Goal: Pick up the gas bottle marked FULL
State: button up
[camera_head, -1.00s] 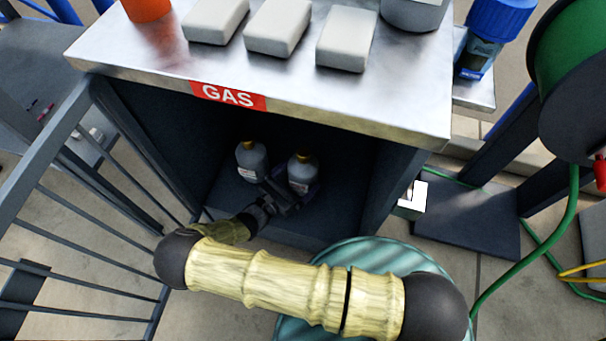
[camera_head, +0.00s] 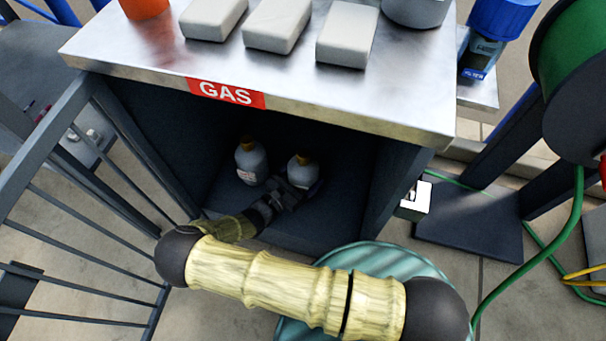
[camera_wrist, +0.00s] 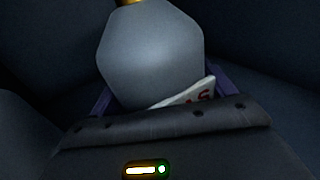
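Two pale grey gas bottles with brass-coloured tops stand inside the dark cabinet under the GAS sign, a left one (camera_head: 251,165) and a right one (camera_head: 302,172). My gripper (camera_head: 301,183) is low at the right bottle. In the wrist view the bottle (camera_wrist: 150,55) stands between my purple fingers, one on each side. Whether they press on it I cannot tell. A white label (camera_wrist: 188,95) with red print is mostly hidden behind my gripper's body, so its word cannot be read. The left bottle's label is too small to read.
The cabinet's steel top (camera_head: 165,60) overhangs the opening and carries several grey blocks. Cabinet walls stand close on both sides. A grey railing (camera_head: 75,165) is at the left. A green hose reel (camera_head: 570,60) is at the right, its hose running down to the floor.

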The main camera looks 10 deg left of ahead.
aim_at(298, 161)
jog(key=c, duration=0.4)
jog(key=shift+r, duration=0.1)
notch_tip(298, 161, up, 10)
jog(key=p, duration=0.6)
